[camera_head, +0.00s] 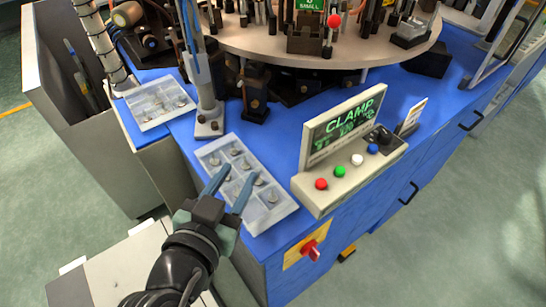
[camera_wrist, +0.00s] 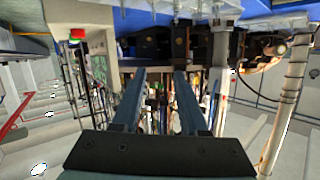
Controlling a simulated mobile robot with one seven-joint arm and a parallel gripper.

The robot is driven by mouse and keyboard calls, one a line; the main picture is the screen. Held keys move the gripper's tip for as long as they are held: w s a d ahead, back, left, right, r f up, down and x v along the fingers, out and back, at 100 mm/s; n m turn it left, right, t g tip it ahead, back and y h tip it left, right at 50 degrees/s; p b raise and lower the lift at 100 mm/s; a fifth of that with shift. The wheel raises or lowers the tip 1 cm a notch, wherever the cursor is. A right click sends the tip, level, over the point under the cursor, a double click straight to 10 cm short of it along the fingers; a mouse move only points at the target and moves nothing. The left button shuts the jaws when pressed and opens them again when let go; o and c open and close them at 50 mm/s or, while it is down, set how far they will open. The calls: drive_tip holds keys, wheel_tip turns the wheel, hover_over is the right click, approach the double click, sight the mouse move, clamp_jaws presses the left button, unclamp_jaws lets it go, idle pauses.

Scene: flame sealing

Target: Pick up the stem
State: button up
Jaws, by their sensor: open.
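My gripper (camera_head: 237,173) is open, with its two blue-grey fingers apart over the nearer clear tray (camera_head: 272,217) in the head view. The tray has several compartments with small grey parts (camera_head: 236,151) in them. I cannot tell which part, if any, is the stem; they are too small to make out. The fingers hide part of the tray, and their height above it is unclear. In the wrist view, the open fingers (camera_wrist: 160,72) show nothing held between them. No tray shows clearly in that view.
A second clear tray (camera_head: 150,90) with small parts lies at the left. The CLAMP control box (camera_head: 338,178) with coloured buttons stands right of the nearer tray. A metal post (camera_head: 206,100) rises behind it. A round turntable (camera_head: 300,50) with fixtures is at the back.

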drive_tip(key=g+h+p, duration=0.2)
drive_tip(key=p, duration=0.2)
approach(272, 190)
drive_tip(key=s+r, duration=0.2)
drive_tip(key=shift+m, duration=0.4)
drive_tip(key=x, duration=0.8)
drive_tip(key=a+f+x, duration=0.1)
drive_tip(key=x, duration=0.3)
drive_tip(key=shift+w+d+f, duration=0.2)
drive_tip(key=shift+w, duration=0.1)
clamp_jaws()
